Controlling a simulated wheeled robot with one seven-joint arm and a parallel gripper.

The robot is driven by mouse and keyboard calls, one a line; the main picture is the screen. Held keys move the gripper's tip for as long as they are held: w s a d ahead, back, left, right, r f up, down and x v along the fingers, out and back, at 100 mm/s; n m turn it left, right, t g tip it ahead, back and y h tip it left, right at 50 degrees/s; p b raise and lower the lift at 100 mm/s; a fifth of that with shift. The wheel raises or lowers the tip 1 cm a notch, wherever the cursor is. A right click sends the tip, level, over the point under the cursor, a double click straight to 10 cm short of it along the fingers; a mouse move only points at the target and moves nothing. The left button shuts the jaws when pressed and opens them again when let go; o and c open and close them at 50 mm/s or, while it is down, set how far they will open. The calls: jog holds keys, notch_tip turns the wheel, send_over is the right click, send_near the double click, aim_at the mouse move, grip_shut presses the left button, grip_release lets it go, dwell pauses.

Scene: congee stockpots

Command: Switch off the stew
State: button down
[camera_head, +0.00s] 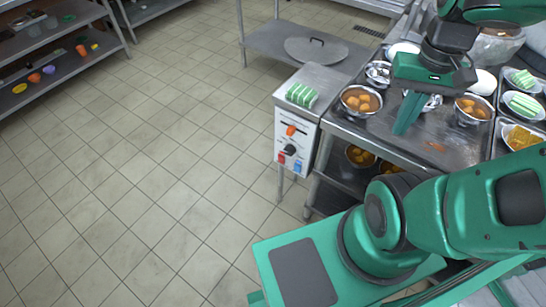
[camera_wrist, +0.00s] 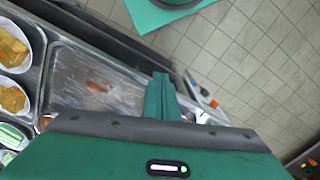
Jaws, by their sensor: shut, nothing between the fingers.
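The control box (camera_head: 290,145) stands at the left end of the metal counter in the head view. Its white front panel carries an orange knob (camera_head: 291,130), a dark round knob (camera_head: 290,149), a red button (camera_head: 281,159) and a blue button (camera_head: 297,166). My gripper (camera_head: 402,131) is over the counter, to the right of the panel and apart from it. Its green fingers are shut, empty and pointing down. In the wrist view my gripper (camera_wrist: 162,78) shows with part of the panel (camera_wrist: 205,96) just beyond it. No stew pot can be made out for certain.
A green-striped cloth (camera_head: 301,95) lies on the box. Bowls of orange food (camera_head: 361,101) (camera_head: 472,109) flank my gripper on the counter. More bowls sit on the shelf below. A lid (camera_head: 316,50) lies on a rear table. Tiled floor (camera_head: 170,150) left of the box is clear.

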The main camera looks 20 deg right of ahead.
jog(key=w+a+f+n+t, duration=0.1)
jog(key=w+a+f+n, duration=0.3)
jog(key=w, duration=0.4)
jog(key=w+a+f+n+t+h, duration=0.1)
jog(key=w+a+f, duration=0.2)
jog(key=w+a, duration=0.45)
jog(key=w+a+f+n+t, duration=0.1)
jog(key=w+a+f+n, duration=0.25)
jog(key=w, duration=0.45)
jog(key=w+a+f+n+h, duration=0.1)
jog(key=a+f, duration=0.3)
jog(key=f, duration=0.9)
jog(key=w+a+f+n+h, duration=0.1)
jog(key=a+f+n, duration=0.3)
jog(key=f, duration=0.9)
jog(key=shift+a+f+h, duration=0.3)
jog(key=shift+a+h, duration=0.15)
jog(key=shift+h, duration=0.15)
jog(key=shift+w+d+f, duration=0.1)
